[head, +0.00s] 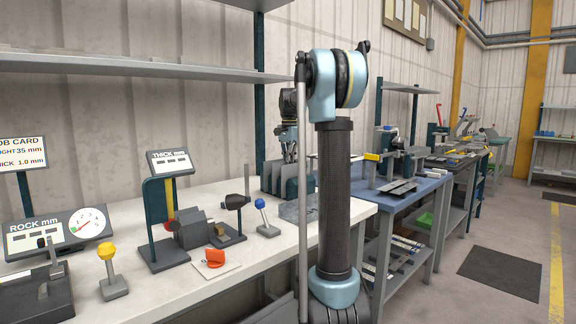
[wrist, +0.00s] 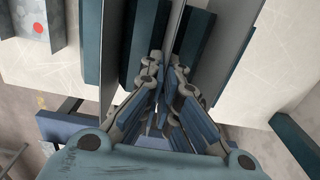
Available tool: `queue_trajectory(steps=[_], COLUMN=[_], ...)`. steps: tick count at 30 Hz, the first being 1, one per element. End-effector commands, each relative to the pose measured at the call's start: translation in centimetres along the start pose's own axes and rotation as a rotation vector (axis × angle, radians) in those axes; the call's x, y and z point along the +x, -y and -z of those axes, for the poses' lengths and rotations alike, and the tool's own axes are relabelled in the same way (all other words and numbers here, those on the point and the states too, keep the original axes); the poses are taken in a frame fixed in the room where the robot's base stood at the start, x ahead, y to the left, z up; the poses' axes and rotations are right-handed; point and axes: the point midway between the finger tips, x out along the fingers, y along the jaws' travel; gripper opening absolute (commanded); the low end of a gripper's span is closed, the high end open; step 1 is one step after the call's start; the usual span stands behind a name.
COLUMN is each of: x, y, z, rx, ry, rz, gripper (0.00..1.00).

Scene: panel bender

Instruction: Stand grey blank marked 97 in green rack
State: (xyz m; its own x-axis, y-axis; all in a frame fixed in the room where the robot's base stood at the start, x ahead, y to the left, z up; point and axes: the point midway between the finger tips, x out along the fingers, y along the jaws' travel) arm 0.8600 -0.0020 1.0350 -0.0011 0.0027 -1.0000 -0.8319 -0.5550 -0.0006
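Several thin grey blanks stand on edge in a dark blue-green rack on the white bench. In the head view the blanks (head: 279,181) are beside the tall shelf post, with my gripper (head: 289,153) pointing down among them. In the wrist view the fingers of my gripper (wrist: 165,76) are close together, and a thin grey blank (wrist: 177,28) runs up from between the tips. Other blanks stand apart to the left (wrist: 117,50) and right (wrist: 238,28). Dark blue-green rack dividers (wrist: 150,30) stand between them. No number 97 is readable.
A blue table (head: 419,184) with flat grey plates stands beyond the bench. Gauges, a yellow-knobbed lever (head: 107,254), a blue-knobbed lever (head: 261,204) and an orange knob (head: 215,258) occupy the near bench. A long shelf (head: 130,66) overhangs it.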

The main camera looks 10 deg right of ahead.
Motion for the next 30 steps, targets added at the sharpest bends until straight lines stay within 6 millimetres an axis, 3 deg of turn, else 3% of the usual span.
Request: queue_trajectory(steps=[5,9,10,22,30], x=[0.3,0.3,0.3,-0.1,-3.9], y=[0.0,0.0,0.0,0.0,0.0], z=[0.0,0.0,0.0,0.0,0.0], rx=[0.000,0.000,0.000,0.000,0.000], ry=[0.000,0.000,0.000,0.000,0.000], rz=[0.000,0.000,0.000,0.000,0.000], gripper=[0.00,0.27,0.28,0.28,0.28])
